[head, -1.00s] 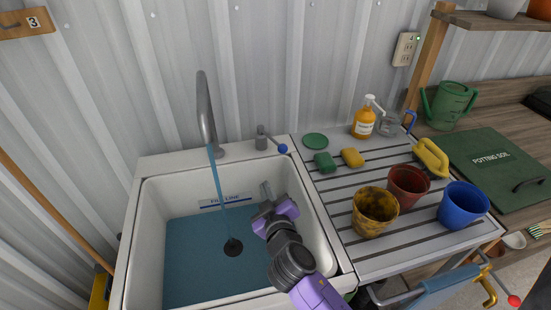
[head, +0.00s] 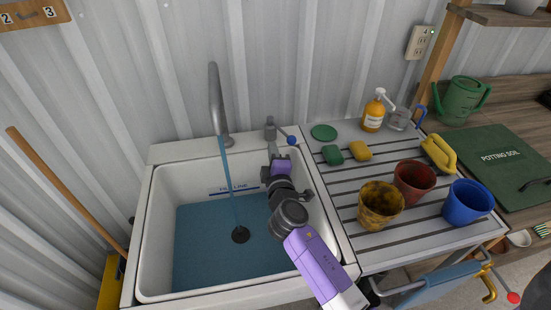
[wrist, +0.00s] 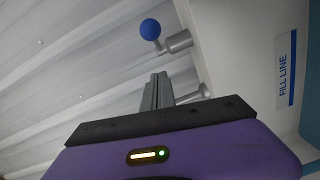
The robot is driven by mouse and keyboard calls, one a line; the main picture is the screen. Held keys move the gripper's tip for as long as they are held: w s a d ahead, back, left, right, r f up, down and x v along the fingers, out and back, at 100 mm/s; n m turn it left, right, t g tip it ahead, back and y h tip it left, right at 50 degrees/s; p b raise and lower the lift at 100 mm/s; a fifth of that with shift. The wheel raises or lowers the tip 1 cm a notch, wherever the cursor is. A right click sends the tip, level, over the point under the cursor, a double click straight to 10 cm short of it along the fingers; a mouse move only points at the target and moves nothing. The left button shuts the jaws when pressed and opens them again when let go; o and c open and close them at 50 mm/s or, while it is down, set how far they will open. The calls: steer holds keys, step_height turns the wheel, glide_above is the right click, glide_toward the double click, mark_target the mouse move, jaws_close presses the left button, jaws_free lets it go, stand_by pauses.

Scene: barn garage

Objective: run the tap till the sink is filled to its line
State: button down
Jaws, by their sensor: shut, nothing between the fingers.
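The white sink (head: 160,200) holds blue water (head: 205,250), with the dark drain (head: 240,234) showing through. The grey tap spout (head: 214,90) pours a stream (head: 229,175) into it. The fill line label (head: 233,188) is on the back wall, and the water's edge appears slightly below it; it also shows in the wrist view (wrist: 286,72). The tap lever has a blue knob (head: 292,140) on a grey base (head: 270,128); the knob shows in the wrist view (wrist: 150,29). My gripper (head: 272,149) is shut and empty, just in front of the lever base, apparently apart from the knob.
Right of the sink, the draining board (head: 335,205) carries a yellow pot (head: 380,207), red pot (head: 414,181), blue cup (head: 467,203), sponges (head: 361,151) and a soap bottle (head: 373,113). A wooden pole (head: 65,190) leans at left.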

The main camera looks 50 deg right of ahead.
steer(key=shift+s+d+f+p, duration=0.15)
steer(key=shift+s+d+p, duration=0.05)
steer(key=shift+d, duration=0.5)
steer(key=shift+s+d+f+p, duration=0.15)
steer(key=shift+s+d+p, duration=0.1)
steer(key=shift+d, duration=0.5)
steer(key=shift+s+d+f+p, duration=0.15)
steer(key=shift+d+p, duration=0.05)
steer(key=shift+d, duration=0.5)
steer(key=shift+s+d+p, duration=0.1)
steer(key=shift+s+d, duration=0.35)
steer(key=shift+d, duration=0.7)
steer(key=shift+s+d+p, duration=0.1)
steer(key=shift+s+d, duration=0.3)
steer(key=shift+d, duration=0.7)
steer(key=shift+s+d+p, duration=0.1)
steer(key=shift+s+d, duration=0.35)
steer(key=shift+d, duration=0.7)
steer(key=b+v, duration=0.1)
steer(key=v, duration=0.6)
steer(key=shift+s+b, duration=0.1)
steer(key=shift+b, duration=0.2)
steer(key=shift+s+a, duration=0.25)
